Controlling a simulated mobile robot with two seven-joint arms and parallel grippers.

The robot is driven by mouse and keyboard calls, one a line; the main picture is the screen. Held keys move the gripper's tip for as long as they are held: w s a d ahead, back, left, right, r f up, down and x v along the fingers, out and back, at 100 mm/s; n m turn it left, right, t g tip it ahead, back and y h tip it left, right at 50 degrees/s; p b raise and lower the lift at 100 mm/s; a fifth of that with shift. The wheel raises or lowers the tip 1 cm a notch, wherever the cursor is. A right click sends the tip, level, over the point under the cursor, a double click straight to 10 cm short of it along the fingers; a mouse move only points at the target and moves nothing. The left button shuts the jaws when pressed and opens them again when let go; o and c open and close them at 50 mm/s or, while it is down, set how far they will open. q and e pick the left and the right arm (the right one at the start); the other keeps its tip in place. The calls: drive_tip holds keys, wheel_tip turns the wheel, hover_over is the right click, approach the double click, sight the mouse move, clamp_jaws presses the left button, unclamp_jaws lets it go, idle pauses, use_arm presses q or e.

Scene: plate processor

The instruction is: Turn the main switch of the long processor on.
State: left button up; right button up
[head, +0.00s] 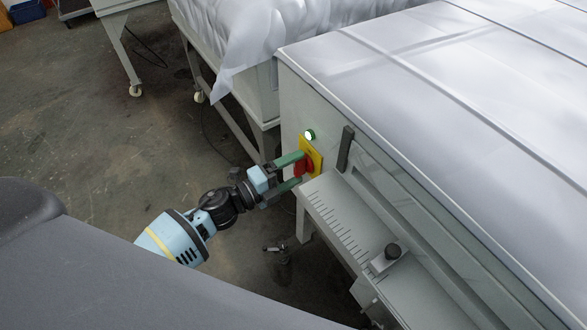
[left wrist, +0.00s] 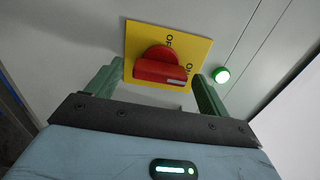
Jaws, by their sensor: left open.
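The main switch is a red knob (left wrist: 158,66) on a yellow plate (left wrist: 198,46) marked OFF and ON. It sits on the near end of the long processor (head: 300,110). In the left wrist view the knob lies roughly crosswise, with the pale mark at its right end near ON. The red knob also shows in the head view (head: 304,166). My left gripper (head: 297,170) is open, with its green fingers on either side of the knob. I cannot tell whether they touch it. A green lamp (head: 309,135) beside the plate looks lit. My right gripper is not in view.
A table under a plastic sheet (head: 245,55) stands behind. The concrete floor (head: 120,140) at the left is mostly clear.

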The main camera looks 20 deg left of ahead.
use_arm(q)
drive_tip(key=v, duration=0.7)
drive_tip(key=shift+s+a+b, duration=0.15)
drive_tip(key=shift+s+b, duration=0.05)
drive_tip(key=shift+b, duration=0.15)
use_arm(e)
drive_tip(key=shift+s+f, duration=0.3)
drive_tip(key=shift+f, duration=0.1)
